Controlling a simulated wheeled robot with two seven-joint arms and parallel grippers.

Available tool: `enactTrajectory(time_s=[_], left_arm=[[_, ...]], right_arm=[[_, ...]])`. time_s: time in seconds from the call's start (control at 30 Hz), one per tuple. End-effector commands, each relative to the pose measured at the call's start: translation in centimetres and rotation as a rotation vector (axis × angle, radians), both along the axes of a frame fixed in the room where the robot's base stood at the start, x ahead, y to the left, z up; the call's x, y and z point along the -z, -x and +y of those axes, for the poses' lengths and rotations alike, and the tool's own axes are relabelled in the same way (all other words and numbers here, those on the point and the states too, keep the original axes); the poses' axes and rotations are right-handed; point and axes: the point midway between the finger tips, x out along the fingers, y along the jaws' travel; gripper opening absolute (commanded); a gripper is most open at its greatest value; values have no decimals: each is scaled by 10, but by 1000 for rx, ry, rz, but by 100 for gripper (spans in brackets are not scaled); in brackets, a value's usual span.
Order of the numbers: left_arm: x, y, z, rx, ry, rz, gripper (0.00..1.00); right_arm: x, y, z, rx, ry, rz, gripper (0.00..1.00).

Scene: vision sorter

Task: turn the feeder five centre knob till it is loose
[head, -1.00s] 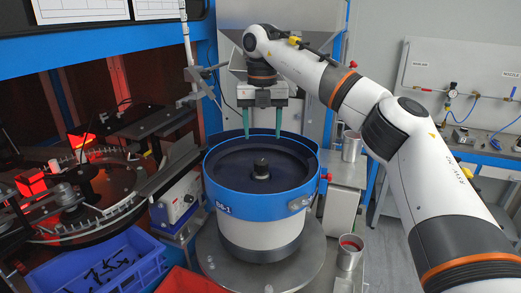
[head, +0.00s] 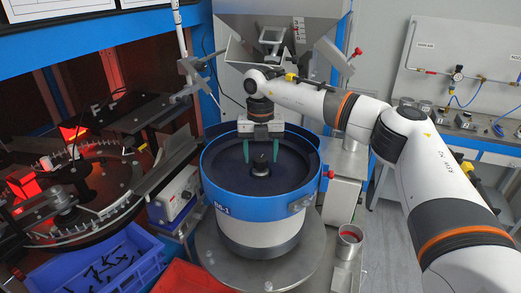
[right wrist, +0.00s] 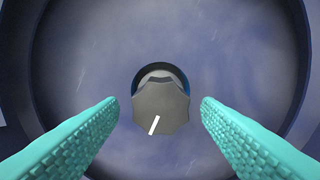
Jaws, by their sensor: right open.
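The centre knob (head: 260,163) is a dark knob in the middle of the blue-rimmed feeder bowl (head: 222,179). In the right wrist view the knob (right wrist: 160,106) is grey and lobed, with a white line pointing down and slightly left. My right gripper (head: 261,152) is open and points down over the bowl. Its two teal fingers stand to the left and right of the knob, apart from it, and nothing is held. In the right wrist view the gripper (right wrist: 160,105) has the knob centred between its textured fingers. My left gripper is not in view.
The bowl wall surrounds the fingers. A steel hopper (head: 290,38) hangs behind the bowl. A red-lit turntable machine (head: 70,190) stands at left, with a blue crate (head: 130,277) of dark parts below. A steel cup (head: 348,243) stands right of the bowl.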

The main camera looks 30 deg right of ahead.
Motion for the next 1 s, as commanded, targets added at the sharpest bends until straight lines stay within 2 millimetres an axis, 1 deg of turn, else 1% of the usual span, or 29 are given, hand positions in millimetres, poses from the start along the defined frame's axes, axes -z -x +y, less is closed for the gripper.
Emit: enactTrajectory(time_s=[0.03,0.13,0.4,0.47,0.6,0.7,1.0], left_arm=[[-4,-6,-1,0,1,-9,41],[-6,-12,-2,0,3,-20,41],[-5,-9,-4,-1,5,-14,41],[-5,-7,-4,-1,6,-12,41],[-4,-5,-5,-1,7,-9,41],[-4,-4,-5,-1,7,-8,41],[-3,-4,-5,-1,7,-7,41]], right_arm=[[3,0,0,0,0,1,58],[9,0,0,-1,0,1,58],[11,0,0,0,0,0,58],[11,0,0,0,0,0,50],[10,0,0,0,0,0,27],[10,0,0,0,1,0,14],[10,0,0,-39,0,-1,14]])
